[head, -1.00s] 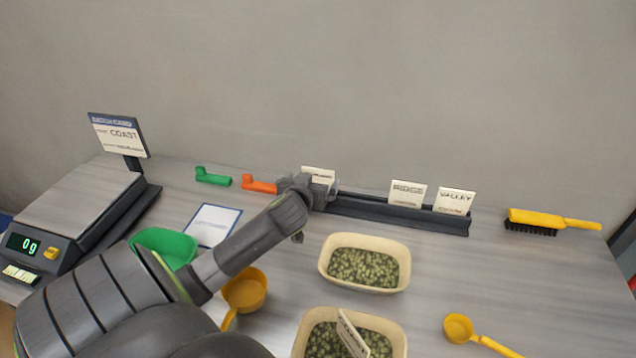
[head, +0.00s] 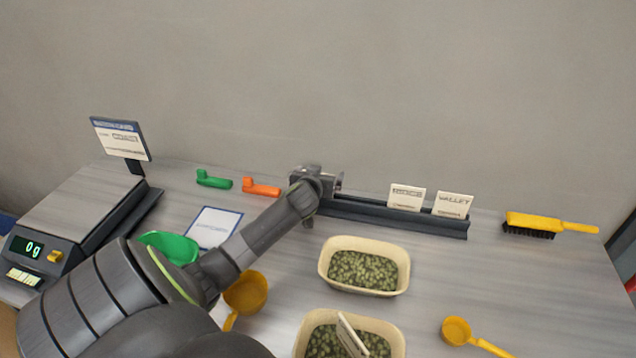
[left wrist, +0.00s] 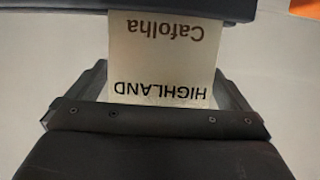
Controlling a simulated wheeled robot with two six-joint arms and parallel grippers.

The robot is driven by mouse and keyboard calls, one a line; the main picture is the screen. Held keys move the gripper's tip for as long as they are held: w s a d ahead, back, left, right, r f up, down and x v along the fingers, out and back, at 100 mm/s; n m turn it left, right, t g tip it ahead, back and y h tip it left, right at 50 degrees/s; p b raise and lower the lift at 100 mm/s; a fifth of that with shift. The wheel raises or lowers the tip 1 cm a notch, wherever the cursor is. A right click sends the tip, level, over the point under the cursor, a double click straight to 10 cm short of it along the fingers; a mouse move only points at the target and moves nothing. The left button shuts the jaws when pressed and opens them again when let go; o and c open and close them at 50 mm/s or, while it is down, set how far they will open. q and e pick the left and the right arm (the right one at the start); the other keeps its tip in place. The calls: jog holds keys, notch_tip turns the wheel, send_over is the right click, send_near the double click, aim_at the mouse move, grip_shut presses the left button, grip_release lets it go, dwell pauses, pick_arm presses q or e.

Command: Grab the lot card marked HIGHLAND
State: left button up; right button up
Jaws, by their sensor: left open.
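The lot card marked HIGHLAND (left wrist: 162,62) shows upside down in the left wrist view, with "Cafolha" on it as well. My left gripper (left wrist: 162,68) is open, with one dark finger above and one below the card in that view. I cannot tell whether either finger touches it. In the head view my left gripper (head: 328,180) is at the left end of the dark card rail (head: 385,214) and hides the card. Cards marked RIDGE (head: 407,197) and VALLEY (head: 453,205) stand in the rail to its right. My right gripper is not in view.
Two tubs of green beans (head: 325,272) (head: 305,335) stand in front. A scale (head: 75,215) with a sign is at left, a yellow brush (head: 545,223) at right.

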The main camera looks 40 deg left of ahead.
pick_arm(q)
jog(key=c, duration=0.9)
jog(key=shift+o, duration=0.2)
